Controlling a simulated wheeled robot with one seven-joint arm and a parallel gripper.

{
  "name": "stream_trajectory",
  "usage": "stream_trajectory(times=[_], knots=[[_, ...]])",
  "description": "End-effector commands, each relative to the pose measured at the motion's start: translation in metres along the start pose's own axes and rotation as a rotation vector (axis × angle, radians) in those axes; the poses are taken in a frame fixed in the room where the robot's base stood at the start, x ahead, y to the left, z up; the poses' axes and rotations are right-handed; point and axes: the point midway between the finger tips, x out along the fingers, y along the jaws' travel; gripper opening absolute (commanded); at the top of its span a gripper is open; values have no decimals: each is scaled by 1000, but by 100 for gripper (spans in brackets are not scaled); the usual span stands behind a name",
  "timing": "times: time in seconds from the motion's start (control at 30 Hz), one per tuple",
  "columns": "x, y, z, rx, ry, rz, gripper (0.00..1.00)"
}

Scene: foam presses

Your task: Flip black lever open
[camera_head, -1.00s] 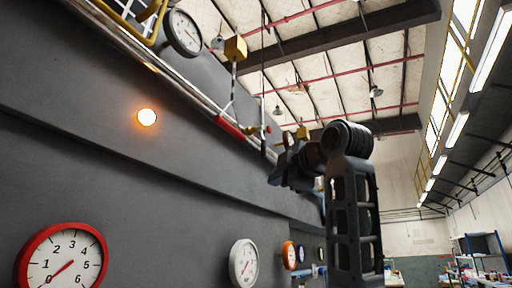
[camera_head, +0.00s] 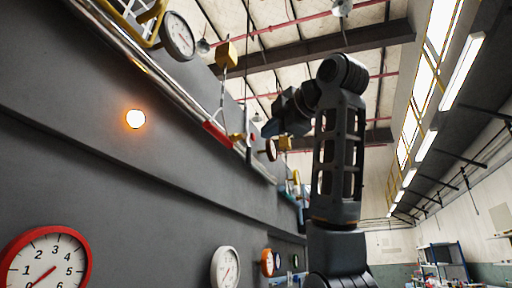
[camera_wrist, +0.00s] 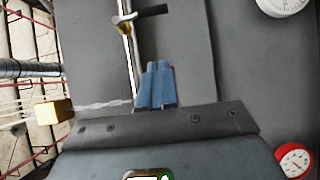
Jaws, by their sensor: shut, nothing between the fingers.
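My gripper (camera_wrist: 158,84) shows in the wrist view as two blue fingers pressed together with nothing between them. In the head view my gripper (camera_head: 268,128) is small and dark, in front of the pipe along the grey wall. A short dark bar (camera_wrist: 154,11), which looks like the black lever, sticks out beside a brass fitting (camera_wrist: 124,25) on the pipe in the wrist view. It lies beyond the fingertips, apart from them. I cannot pick out the black lever surely in the head view. A red lever (camera_head: 217,134) sits on the pipe there, left of my gripper.
The grey machine wall (camera_head: 120,190) fills the left. A lit orange lamp (camera_head: 135,118), a red-rimmed gauge (camera_head: 45,262) and a white gauge (camera_head: 226,268) are on it. A yellow box (camera_wrist: 53,112) is left of the fingers. Open room lies to the right.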

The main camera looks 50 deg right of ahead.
Motion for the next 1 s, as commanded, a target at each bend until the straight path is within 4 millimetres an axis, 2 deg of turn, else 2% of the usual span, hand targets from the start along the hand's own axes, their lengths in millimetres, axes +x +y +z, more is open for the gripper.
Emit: stream_trajectory(times=[0.17,0.6,0.8,1.0], knots=[[21,1,0,2,1,-5,0],[104,2,2,2,0,-5,0],[120,1,22,2,0,-3,0],[126,0,28,1,0,0,0]])
